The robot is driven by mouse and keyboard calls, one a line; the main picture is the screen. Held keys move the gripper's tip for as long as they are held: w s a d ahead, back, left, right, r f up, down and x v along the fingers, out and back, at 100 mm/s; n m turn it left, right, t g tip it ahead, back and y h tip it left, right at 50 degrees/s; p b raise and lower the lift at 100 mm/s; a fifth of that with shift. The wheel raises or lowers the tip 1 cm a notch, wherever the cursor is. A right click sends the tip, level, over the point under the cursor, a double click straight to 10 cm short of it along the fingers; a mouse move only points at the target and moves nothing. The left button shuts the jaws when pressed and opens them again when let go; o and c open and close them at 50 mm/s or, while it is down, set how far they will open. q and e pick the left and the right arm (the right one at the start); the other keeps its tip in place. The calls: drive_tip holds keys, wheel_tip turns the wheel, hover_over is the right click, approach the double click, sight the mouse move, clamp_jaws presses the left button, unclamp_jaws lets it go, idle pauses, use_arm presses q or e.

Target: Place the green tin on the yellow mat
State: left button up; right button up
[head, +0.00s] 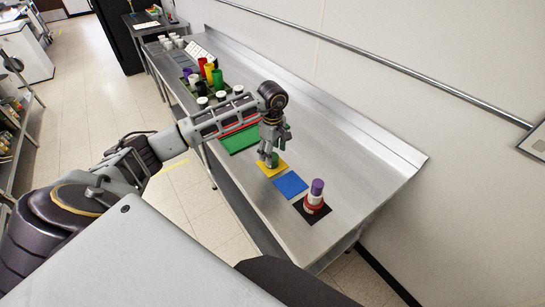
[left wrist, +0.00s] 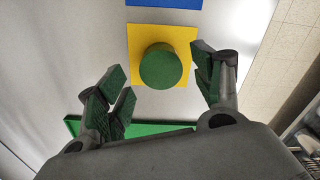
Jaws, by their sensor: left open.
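The green tin (left wrist: 160,66) stands on the yellow mat (left wrist: 137,35) in the left wrist view, with yellow showing around it. In the head view the green tin (head: 273,161) shows small below my left gripper (head: 270,153), on the yellow mat (head: 263,170). My left gripper (left wrist: 160,85) is open in the left wrist view. Its fingers stand to either side of the tin, with a gap on both sides and nothing held. My right gripper is not in view.
A blue mat (head: 290,185) lies beside the yellow one, then a black mat (head: 301,208) bearing a red, white and purple stack (head: 315,198). A green mat (head: 238,140) lies on the other side. Several cups and coloured tins stand farther along the steel counter (head: 345,155). The wall side is clear.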

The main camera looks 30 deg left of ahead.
use_arm(q)
wheel_tip(320, 180, up, 9)
drive_tip(key=b, duration=0.1)
drive_tip(key=shift+f, duration=0.2)
idle(1.0)
